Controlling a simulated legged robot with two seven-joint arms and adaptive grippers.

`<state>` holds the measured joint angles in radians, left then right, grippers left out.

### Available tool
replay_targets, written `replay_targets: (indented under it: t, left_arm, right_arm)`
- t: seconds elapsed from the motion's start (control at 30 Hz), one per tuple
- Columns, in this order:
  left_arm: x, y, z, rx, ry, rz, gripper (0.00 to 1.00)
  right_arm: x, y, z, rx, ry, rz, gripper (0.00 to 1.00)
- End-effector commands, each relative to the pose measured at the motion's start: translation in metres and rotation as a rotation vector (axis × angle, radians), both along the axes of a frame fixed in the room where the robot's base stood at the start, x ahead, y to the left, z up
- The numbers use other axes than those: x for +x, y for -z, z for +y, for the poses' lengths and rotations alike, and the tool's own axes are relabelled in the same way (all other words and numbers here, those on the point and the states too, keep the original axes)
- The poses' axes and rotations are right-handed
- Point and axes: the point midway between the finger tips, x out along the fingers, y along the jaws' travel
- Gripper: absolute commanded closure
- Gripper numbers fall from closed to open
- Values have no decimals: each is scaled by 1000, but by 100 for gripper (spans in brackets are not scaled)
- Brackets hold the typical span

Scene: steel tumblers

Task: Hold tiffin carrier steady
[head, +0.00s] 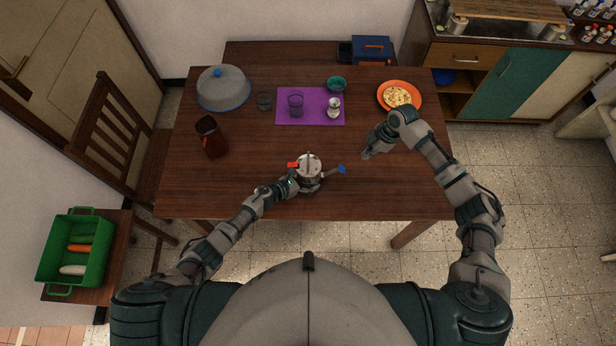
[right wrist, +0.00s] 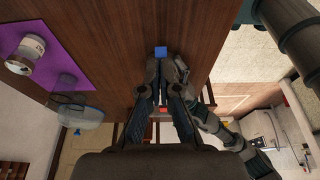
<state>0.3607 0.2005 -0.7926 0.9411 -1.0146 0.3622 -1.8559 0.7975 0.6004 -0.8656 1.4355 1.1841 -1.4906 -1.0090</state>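The steel tiffin carrier (head: 309,174) stands upright near the table's front edge in the head view. A red latch end (head: 292,165) sticks out on its left and a blue latch end (head: 341,169) on its right. My left gripper (head: 291,184) is at the carrier's left front side; its fingertips are too small and hidden to show whether they grip it. My right gripper (head: 367,155) is empty above the table, right of the blue latch and apart from it. In the right wrist view its fingers (right wrist: 163,88) have a narrow gap; they hide most of the carrier.
Behind the carrier lies a purple mat (head: 320,119) with a cup and a steel pot. A brown jug (head: 211,138) stands to the left, a domed cover (head: 223,88) at the back left, and an orange plate (head: 413,86) with food at the back right. The table's front right is clear.

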Motion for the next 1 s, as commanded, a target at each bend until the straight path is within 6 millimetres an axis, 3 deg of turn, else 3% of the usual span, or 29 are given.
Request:
replay_targets:
  t: [0.4,0.8,1.0]
  left_arm:
    - [0,0,0,0,0,1,56]
    - [0,0,1,0,0,1,56]
    - [0,1,0,0,-1,1,56]
  right_arm:
    - [0,0,1,0,0,0,100]
    - [-1,0,30,1,-1,0,100]
    - [-1,0,31,0,0,0,100]
